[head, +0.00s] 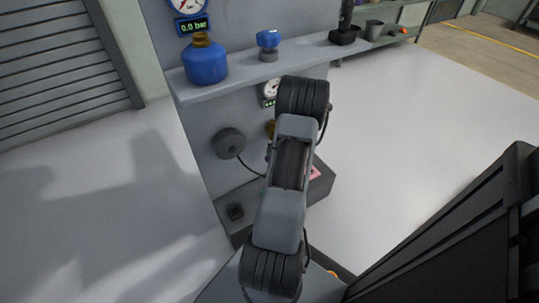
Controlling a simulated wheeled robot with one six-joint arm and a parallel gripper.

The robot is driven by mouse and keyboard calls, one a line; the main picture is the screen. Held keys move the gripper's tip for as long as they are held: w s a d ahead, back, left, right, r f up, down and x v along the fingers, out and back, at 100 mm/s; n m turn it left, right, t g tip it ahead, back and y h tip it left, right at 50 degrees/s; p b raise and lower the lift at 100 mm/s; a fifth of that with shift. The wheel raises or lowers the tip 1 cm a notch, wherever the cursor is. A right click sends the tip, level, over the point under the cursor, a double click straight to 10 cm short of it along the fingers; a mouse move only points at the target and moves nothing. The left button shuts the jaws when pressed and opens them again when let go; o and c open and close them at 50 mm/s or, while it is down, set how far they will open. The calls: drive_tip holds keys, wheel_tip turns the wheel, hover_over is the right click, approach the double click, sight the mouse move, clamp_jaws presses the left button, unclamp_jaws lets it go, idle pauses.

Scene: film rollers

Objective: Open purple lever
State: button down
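I see no purple lever in the head view. My own grey arm with dark ribbed joints crosses the middle of the view and hides part of the grey machine wall (228,108) and its base. My gripper does not show. A blue valve knob (268,40) stands on the shelf, and a round grey knob (229,143) is on the wall below it.
The grey shelf (310,50) holds a blue bottle (206,62) and dark containers (345,36). A gauge display (192,26) reads 0.0 bar. A dark base box (318,184) juts out low down. The floor is clear left and right.

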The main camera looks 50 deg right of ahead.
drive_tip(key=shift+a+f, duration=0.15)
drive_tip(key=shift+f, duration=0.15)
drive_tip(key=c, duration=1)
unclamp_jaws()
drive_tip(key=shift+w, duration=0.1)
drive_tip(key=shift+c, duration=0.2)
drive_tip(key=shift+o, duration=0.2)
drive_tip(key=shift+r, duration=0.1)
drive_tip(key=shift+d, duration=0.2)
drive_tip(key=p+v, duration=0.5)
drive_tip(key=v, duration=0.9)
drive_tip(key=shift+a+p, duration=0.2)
drive_tip(key=shift+p, duration=0.15)
